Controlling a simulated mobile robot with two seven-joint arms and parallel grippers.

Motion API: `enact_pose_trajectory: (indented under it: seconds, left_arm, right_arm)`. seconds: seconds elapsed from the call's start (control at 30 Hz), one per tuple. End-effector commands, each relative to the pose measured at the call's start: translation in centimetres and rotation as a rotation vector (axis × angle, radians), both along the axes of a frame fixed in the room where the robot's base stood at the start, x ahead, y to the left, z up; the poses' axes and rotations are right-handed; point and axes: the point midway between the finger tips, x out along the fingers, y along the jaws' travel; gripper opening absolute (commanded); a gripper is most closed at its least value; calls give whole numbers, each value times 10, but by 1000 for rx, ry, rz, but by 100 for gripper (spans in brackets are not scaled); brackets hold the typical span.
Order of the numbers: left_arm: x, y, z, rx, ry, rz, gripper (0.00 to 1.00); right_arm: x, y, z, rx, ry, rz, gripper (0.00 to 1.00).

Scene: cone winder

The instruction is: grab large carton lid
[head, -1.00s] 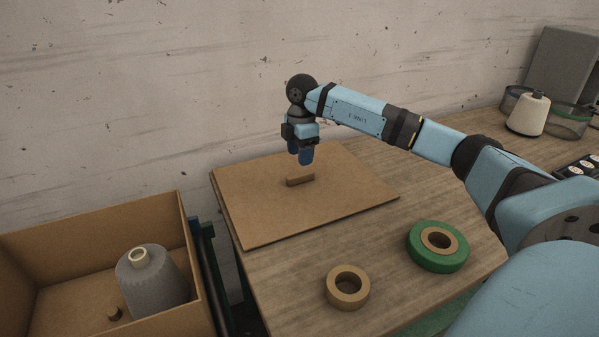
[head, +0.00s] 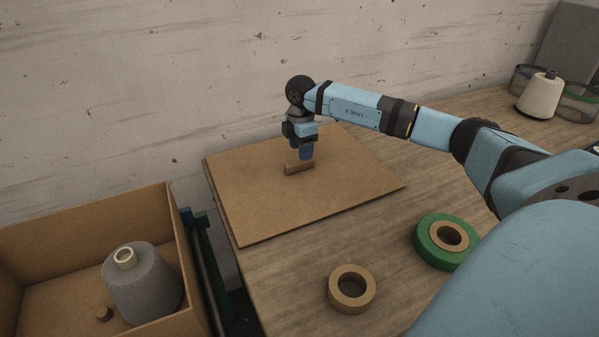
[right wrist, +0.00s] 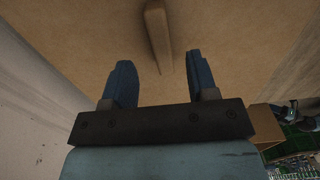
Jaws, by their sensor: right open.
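The large carton lid (head: 255,207) is a flat brown board lying on the wooden table, with a small raised bar handle (head: 299,168) near its middle. My right gripper (head: 300,157) points down just over the handle, at its far side. In the right wrist view the open blue fingers (right wrist: 159,80) stand apart, and the handle (right wrist: 157,35) runs between them, its near end close to the fingertip gap. Whether the fingers touch the lid cannot be told. My left gripper is not in view.
An open carton (head: 187,255) at lower left holds a grey cone (head: 143,285). A brown ring (head: 352,289) and a green roll (head: 432,247) lie on the table (head: 290,270) in front. A cream cone (head: 540,95) stands at far right. A wall rises behind the lid.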

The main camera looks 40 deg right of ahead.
Motion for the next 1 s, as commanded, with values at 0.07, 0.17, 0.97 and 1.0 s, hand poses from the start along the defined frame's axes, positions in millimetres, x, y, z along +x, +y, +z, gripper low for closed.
enact_pose_trajectory:
  seconds: [0.07, 0.17, 0.97, 1.0]
  left_arm:
    - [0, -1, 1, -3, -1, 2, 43]
    - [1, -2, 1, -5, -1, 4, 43]
    - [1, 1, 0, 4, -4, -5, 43]
    - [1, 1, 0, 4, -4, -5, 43]
  right_arm:
    - [0, 0, -3, 0, 0, 0, 53]
    - [0, 1, -9, -1, 0, 0, 53]
    - [0, 5, -55, 0, -1, 0, 0]
    - [0, 5, -55, 0, -1, 0, 0]
